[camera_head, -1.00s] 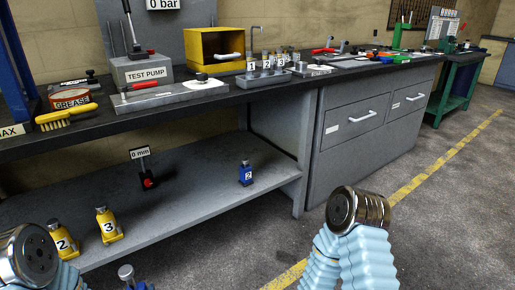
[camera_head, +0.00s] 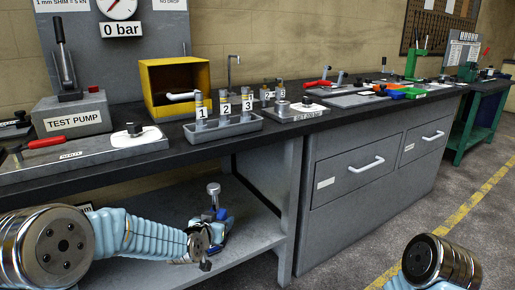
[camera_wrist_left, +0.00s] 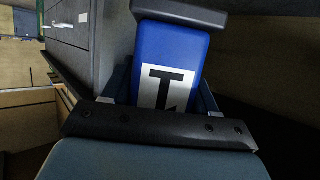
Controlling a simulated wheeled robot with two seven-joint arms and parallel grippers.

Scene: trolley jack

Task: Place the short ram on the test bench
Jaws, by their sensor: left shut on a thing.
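A blue ram (camera_head: 220,213) with a silver round head is in my left gripper (camera_head: 213,228), in front of the bench's lower shelf and below the worktop. The ram looks upright in the head view. In the left wrist view the blue ram (camera_wrist_left: 172,50) fills the gap between the fingers, and its white label bears a black mark that looks like an upside-down 1. My left gripper is shut on it. The bench's black top (camera_head: 243,146) runs across the head view above it. My right arm shows at the lower right, but its gripper is out of view.
Grey drawers (camera_head: 350,165) are at right. Some black worktop is free along the front edge.

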